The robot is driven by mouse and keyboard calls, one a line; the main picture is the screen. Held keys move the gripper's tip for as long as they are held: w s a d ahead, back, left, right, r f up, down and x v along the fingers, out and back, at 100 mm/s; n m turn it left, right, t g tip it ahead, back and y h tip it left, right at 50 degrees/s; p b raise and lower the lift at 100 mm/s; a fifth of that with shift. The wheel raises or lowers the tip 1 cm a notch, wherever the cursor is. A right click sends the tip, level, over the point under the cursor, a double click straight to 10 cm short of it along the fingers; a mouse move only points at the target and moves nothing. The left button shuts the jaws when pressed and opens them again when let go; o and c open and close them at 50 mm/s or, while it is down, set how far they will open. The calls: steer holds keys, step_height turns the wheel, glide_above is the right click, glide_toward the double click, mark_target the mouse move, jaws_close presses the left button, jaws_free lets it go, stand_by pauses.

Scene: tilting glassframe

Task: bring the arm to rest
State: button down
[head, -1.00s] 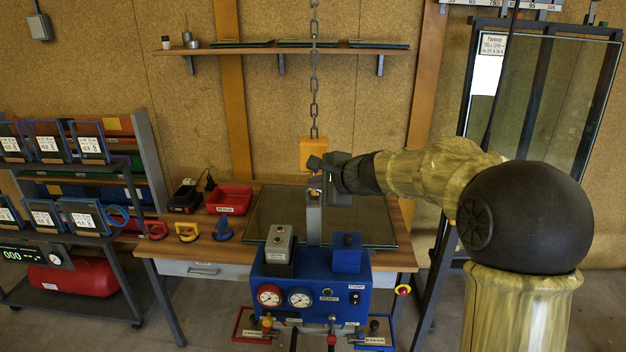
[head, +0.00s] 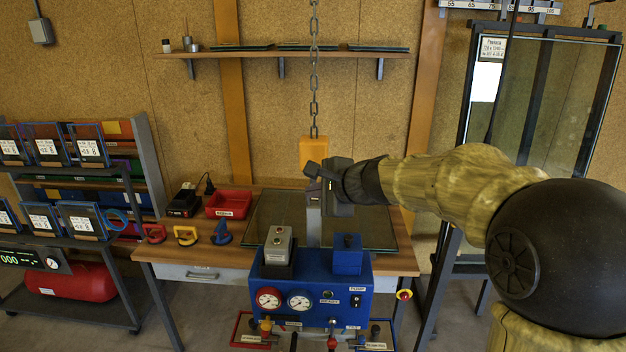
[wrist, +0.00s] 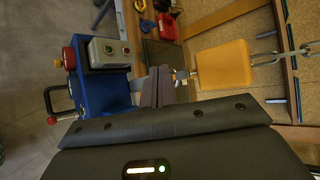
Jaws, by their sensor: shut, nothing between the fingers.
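My gripper (head: 316,178) is shut and empty at the end of my yellow-marbled arm, which reaches in from the right. It is in front of the yellow hoist block (head: 313,152) and above the blue control unit. In the wrist view the two dark fingers (wrist: 158,88) lie together with no gap seen between them. The hoist block (wrist: 222,65) is to their right there, apart from them. The blue control unit (head: 315,283) with two gauges stands in front of the bench; it also shows in the wrist view (wrist: 98,92).
A glass pane (head: 262,225) lies on the wooden bench (head: 185,252). A chain (head: 314,85) holds the hoist block. Suction cups and a red bin (head: 229,203) are at the left of the bench. A tall glass rack (head: 466,100) stands behind my arm.

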stand_by(0.3)
steer(key=s+d+f+n+g+h, duration=0.3)
steer(key=s+d+f+n, duration=0.4)
steer(key=s+f, duration=0.4)
steer(key=s+d+f+n+g+h, duration=0.3)
steer(key=s+d+f+n, duration=0.4)
steer(key=s, duration=0.7)
step_height(320, 180, down, 4)
steer(key=d+h, duration=0.1)
steer(key=d, duration=0.1)
steer(key=shift+s+d+f+n+g+h, duration=0.15)
steer(key=shift+d+n+g+h, duration=0.15)
steer(key=shift+d+h, duration=0.1)
